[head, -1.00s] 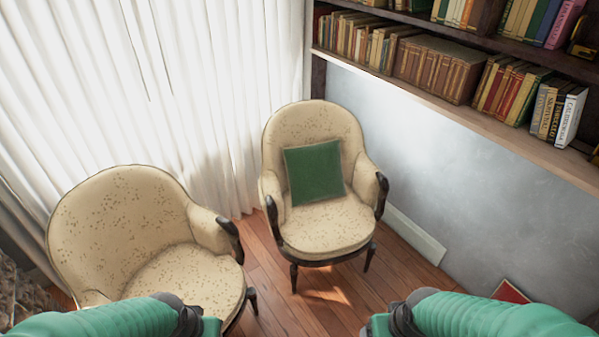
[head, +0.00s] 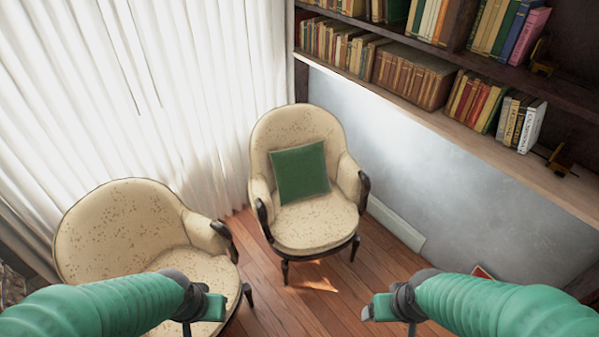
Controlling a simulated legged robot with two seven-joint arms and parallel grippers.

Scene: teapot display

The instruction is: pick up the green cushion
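The green cushion (head: 300,172) is square and leans against the backrest of the far cream chair (head: 312,228), resting on its seat. My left gripper (head: 200,325) is at the bottom of the head view, in front of the near left chair. My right gripper (head: 396,325) is at the bottom right over the wooden floor. Both are well short of the cushion and apart from it. The fingers of both are mostly cut off by the lower edge, so their opening does not show.
A second cream chair (head: 125,230) stands at the left, partly behind my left arm. White curtains (head: 130,90) hang behind. A bookshelf (head: 480,130) with books runs along the right wall. Wooden floor (head: 310,300) lies clear in front of the far chair.

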